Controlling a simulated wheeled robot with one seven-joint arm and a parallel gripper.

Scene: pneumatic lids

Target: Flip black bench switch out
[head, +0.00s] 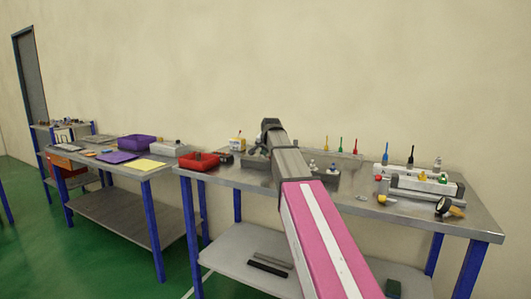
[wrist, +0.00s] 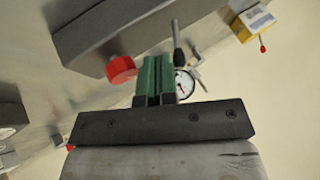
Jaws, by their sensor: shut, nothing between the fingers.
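My gripper (wrist: 153,80) shows in the wrist view with its green fingers together and nothing between them. Just right of the fingertips a dark lever (wrist: 177,42) stands up beside a round white gauge (wrist: 184,83); I take this lever for the black bench switch, but cannot be sure. A red knob (wrist: 120,70) is close to the left of the fingers, on a grey block (wrist: 130,35). I cannot tell whether the fingers touch the lever. In the head view my arm hides part of the bench (head: 350,197) around the gripper.
A yellow-and-white box (wrist: 252,22) lies beyond the lever; it also shows in the head view (head: 237,143).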

